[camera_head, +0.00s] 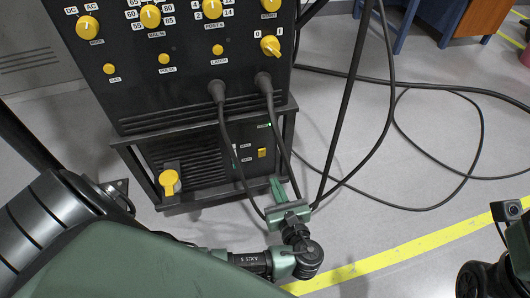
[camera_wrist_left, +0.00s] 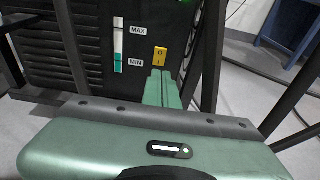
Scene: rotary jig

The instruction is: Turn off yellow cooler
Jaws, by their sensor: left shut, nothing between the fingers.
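The cooler (camera_head: 187,153) is a dark lower unit with a louvred front, under the big black machine. Its small yellow rocker switch (camera_head: 262,152) is at the right of its front. In the left wrist view the switch (camera_wrist_left: 160,57) shows marks at top and bottom, right of a MAX/MIN level gauge (camera_wrist_left: 118,45). My left gripper (camera_head: 275,184) is shut and empty, its green fingers together. In the left wrist view the fingertips (camera_wrist_left: 161,73) appear just below the switch; contact cannot be told. My right gripper is not in view; only part of that arm shows at right.
The black machine (camera_head: 180,70) above has yellow knobs and two thick cables (camera_head: 223,135) hanging close to my left gripper. A frame post stands beside the switch. A yellow rotary handle (camera_head: 169,182) is at lower left. Loose cables lie on the floor at right.

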